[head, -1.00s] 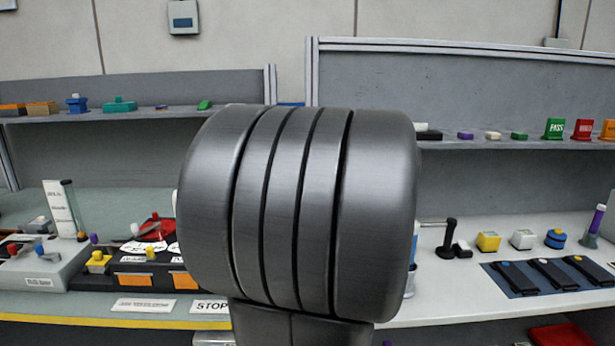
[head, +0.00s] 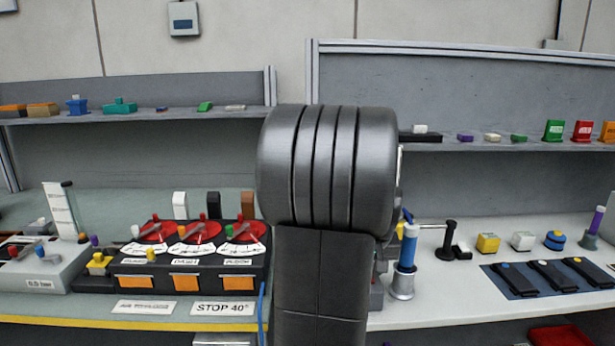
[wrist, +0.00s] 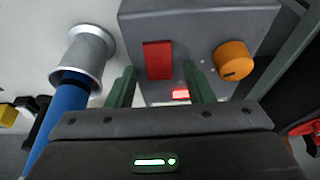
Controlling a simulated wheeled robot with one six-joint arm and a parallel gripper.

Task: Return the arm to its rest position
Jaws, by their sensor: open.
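My arm stands upright in the middle of the head view and hides my gripper there. In the wrist view my gripper (wrist: 158,86) shows two green fingers spread apart, with nothing held between them. Beyond the fingers is a grey box (wrist: 200,25) with a red rocker switch (wrist: 158,60), an orange knob (wrist: 233,61) and a small lit red light (wrist: 180,95). I cannot tell how far the fingertips are from the box.
A blue-handled tool stands in a metal holder (head: 402,286) just right of my arm; this holder (wrist: 88,55) also shows in the wrist view. A console with three red dials (head: 200,232) is to the left. Shelves with small parts run behind.

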